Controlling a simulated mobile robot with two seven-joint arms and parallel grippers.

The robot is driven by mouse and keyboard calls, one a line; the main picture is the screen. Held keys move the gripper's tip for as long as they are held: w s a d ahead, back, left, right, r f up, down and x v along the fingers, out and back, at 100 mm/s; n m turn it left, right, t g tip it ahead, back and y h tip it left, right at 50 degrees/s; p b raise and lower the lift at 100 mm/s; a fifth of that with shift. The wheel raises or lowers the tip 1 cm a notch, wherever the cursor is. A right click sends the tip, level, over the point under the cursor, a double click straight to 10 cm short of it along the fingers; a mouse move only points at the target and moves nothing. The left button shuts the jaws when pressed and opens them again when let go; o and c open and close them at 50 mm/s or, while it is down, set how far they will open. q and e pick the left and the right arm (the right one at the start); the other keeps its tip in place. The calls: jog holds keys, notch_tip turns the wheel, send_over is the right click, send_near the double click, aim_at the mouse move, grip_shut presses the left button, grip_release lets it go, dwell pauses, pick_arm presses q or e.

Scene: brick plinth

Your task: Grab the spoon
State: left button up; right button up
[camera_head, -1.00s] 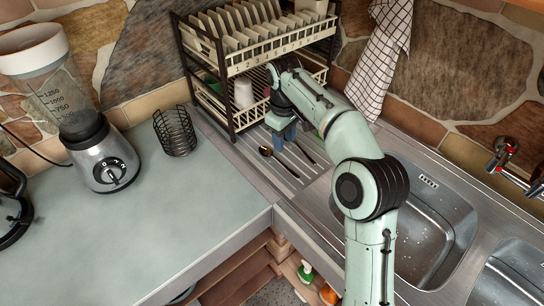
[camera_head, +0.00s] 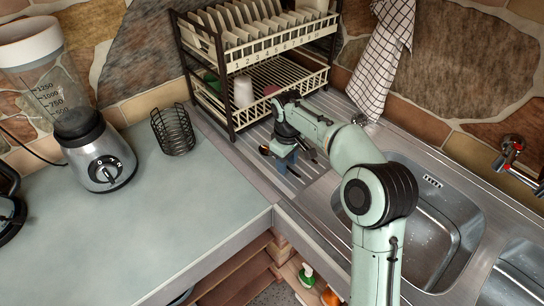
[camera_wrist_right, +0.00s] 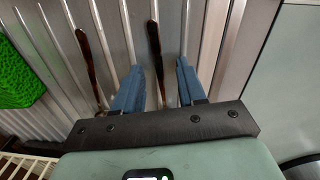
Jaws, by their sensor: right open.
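The wrist view hides the spoon's bowl end behind the gripper body. A second brown-handled utensil (camera_wrist_right: 85,55) lies beside it. My left gripper is out of view.
The dish rack (camera_head: 236,126) with plates and cups stands close behind the gripper. A green item (camera_wrist_right: 14,75) lies on the drainboard. The sink (camera_head: 425,235) is at the right. A wire holder (camera_head: 172,132) and a blender (camera_head: 100,160) stand on the left counter.

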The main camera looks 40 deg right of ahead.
grip_shut()
